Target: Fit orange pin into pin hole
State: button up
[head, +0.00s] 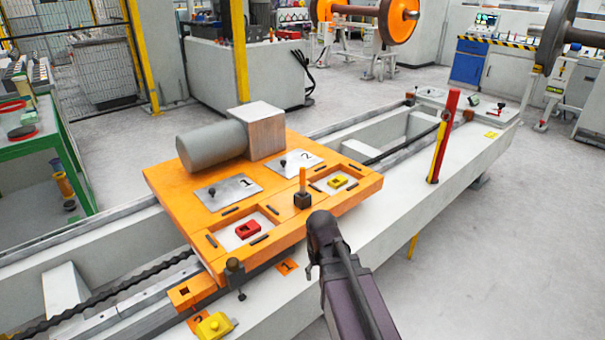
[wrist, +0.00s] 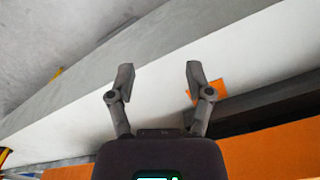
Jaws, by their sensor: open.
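The orange pin (head: 302,178) stands upright in a small dark block (head: 303,200) near the front edge of the orange plate (head: 165,185). An orange bracket (head: 196,297) with a small dark opening sits on the rail at the plate's front left corner; I cannot tell if this is the pin hole. My gripper (wrist: 160,76) is open and empty in the wrist view, over the white beam. In the head view my arm comes in from the lower right, and its end is in front of the plate, to the right of and nearer than the pin.
The plate carries a grey cylinder (head: 212,146) with a block, a red piece (head: 247,229) and a yellow piece (head: 337,182) in recesses. A red lever (head: 445,135) stands on the beam at right. A yellow part (head: 214,326) lies at the front left.

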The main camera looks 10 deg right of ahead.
aim_at(302, 168)
jog(key=w+r+n+p, duration=0.1)
jog(key=w+r+p, duration=1)
jog(key=r+p, duration=0.5)
jog(key=w+r+n+p, duration=0.2)
jog(key=w+r+p, duration=1)
jog(key=r+p, duration=0.3)
notch_tip(302, 168, up, 2)
jog(key=shift+w+r+p, duration=0.1)
jog(key=shift+w+p, duration=0.05)
jog(key=shift+p, duration=0.25)
notch_tip(302, 168, down, 9)
jog(key=b, duration=0.8)
jog(key=shift+r+b, duration=0.15)
jog(key=shift+b, duration=0.2)
jog(key=f+b, duration=0.3)
jog(key=shift+s+a+f, duration=0.15)
jog(key=shift+s+f, duration=0.05)
jog(key=shift+s, duration=0.2)
jog(key=shift+f+b, duration=0.9)
jog(key=shift+b, duration=0.2)
jog(key=shift+c, duration=0.2)
grip_shut()
